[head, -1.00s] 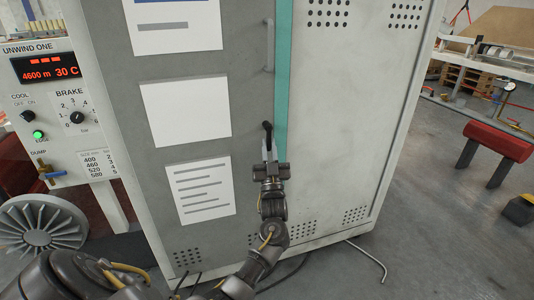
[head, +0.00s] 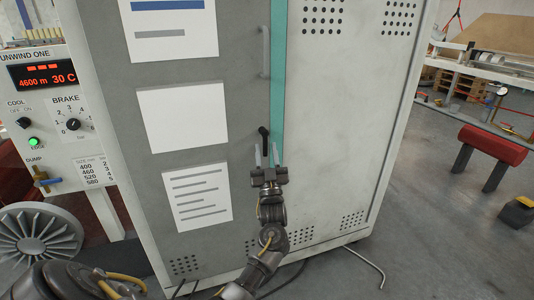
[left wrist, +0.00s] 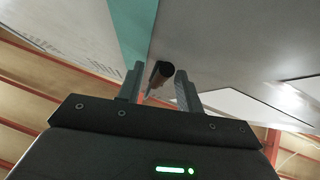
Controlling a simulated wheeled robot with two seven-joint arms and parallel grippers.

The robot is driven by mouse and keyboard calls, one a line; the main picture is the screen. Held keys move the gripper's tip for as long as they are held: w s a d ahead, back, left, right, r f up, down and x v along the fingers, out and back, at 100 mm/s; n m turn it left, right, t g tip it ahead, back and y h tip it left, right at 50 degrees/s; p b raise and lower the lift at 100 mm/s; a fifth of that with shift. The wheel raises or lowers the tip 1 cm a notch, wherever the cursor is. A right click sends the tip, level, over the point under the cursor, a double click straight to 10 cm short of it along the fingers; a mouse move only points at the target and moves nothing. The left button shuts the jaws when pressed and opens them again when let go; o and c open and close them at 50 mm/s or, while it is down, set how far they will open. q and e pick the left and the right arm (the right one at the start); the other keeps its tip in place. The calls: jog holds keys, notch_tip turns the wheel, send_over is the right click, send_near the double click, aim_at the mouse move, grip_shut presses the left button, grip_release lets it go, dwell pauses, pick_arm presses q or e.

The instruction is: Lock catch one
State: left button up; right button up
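The catch is a small black lever (head: 263,133) on the edge of the grey cabinet door (head: 240,80), beside the teal strip. It points up and down in the head view, tilted slightly. It also shows in the left wrist view as a dark knob end (left wrist: 160,72) with a brownish face. My left gripper (head: 266,155) is open just below the lever; its two fingers stand apart. In the left wrist view the open fingers (left wrist: 158,85) have the knob end between or just beyond their tips; contact cannot be told. My right gripper is not in view.
A long grey handle (head: 265,52) is fixed on the door above the lever. White sheets (head: 183,117) are on the door. A control panel (head: 55,110) stands at the left. A red padded stand (head: 490,145) is at the right, with open floor between.

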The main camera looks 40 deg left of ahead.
pick_arm(q)
jog(key=v, duration=1.1)
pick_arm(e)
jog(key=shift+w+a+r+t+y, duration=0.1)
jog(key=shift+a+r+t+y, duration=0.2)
pick_arm(q)
jog(key=shift+a, duration=0.1)
